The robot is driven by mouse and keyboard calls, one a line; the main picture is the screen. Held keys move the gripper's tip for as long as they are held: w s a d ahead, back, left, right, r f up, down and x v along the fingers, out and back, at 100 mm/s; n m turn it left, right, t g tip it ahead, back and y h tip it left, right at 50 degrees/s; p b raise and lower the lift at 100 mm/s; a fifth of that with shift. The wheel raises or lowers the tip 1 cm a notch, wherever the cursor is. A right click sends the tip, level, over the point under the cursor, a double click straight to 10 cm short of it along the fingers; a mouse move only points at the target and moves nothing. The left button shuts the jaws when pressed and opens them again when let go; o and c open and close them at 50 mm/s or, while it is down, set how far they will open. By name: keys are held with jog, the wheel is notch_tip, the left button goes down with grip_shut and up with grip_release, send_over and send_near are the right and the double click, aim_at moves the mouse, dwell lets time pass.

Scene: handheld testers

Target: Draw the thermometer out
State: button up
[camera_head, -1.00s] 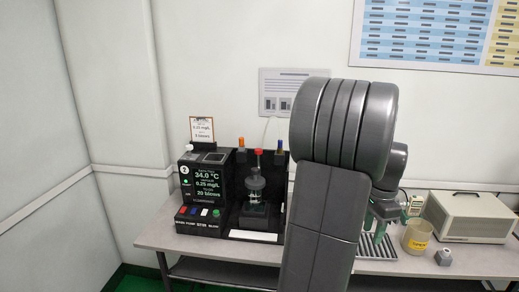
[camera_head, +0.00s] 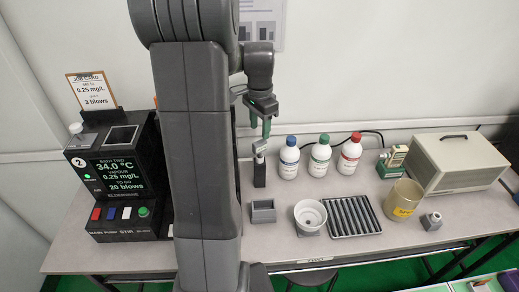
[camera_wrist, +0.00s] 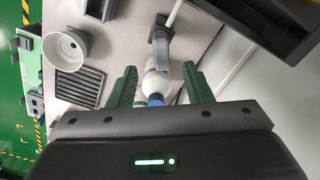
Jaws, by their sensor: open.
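I cannot make out a thermometer for certain in either view. The black bath unit (camera_head: 124,175) stands at the left with its lit screen reading 34.0 °C, and my arm hides what is to its right. My gripper (camera_head: 260,127) points down, open, above a dark post (camera_head: 259,175) with a light grey piece on top. In the wrist view the gripper (camera_wrist: 160,68) has its green fingers apart. The grey piece (camera_wrist: 160,45) and a white bottle with a blue cap (camera_wrist: 155,85) show between them, and I see nothing held.
Bottles with blue (camera_head: 289,158), green (camera_head: 320,157) and red (camera_head: 350,155) caps stand at the back. A grey block (camera_head: 263,211), white bowl (camera_head: 310,217), ribbed rack (camera_head: 353,217), yellow-labelled beaker (camera_head: 403,200) and beige box (camera_head: 455,165) stand rightward. The front right tabletop has free room.

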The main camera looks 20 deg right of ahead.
aim_at(260, 149)
notch_tip(260, 149, down, 10)
jog(key=shift+w+r, duration=0.1)
dwell(0.4)
grip_shut()
